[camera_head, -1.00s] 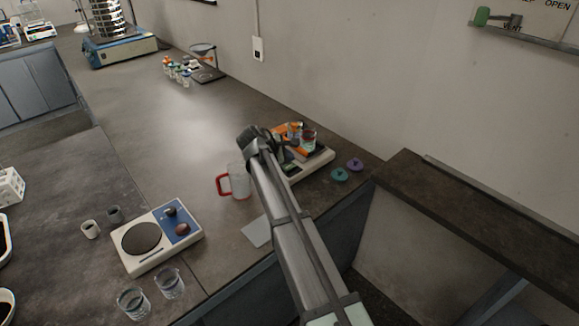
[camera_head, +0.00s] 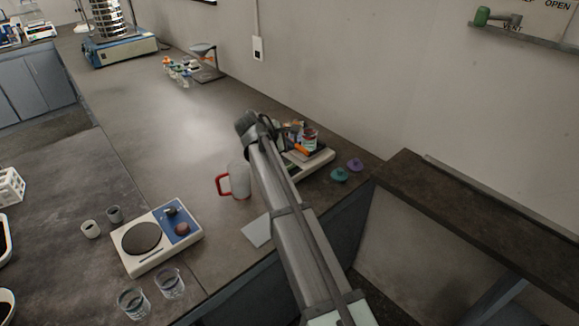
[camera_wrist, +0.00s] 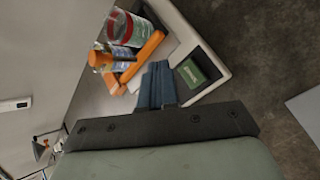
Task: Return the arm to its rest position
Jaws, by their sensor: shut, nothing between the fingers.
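My gripper (camera_wrist: 156,84) shows in the wrist view as two dark blue fingers held together with nothing between them. It is over the near end of a white bench device (camera_wrist: 216,80) with a small green display. In the head view my arm reaches up from the bottom, and its bent wrist is beside the same device (camera_head: 318,163). My fingertips are hard to make out there. A red-rimmed glass vessel (camera_wrist: 126,30) and orange items (camera_wrist: 141,58) are on the device, just beyond my fingers in the wrist view. The vessel also shows in the head view (camera_head: 310,139).
A red-handled clear jug (camera_head: 238,179) stands just left of my arm. A hotplate (camera_head: 158,239), two beakers (camera_head: 169,283) and small cups are at lower left. Teal (camera_head: 339,174) and purple (camera_head: 355,165) lids lie right of the device. The middle of the bench is clear.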

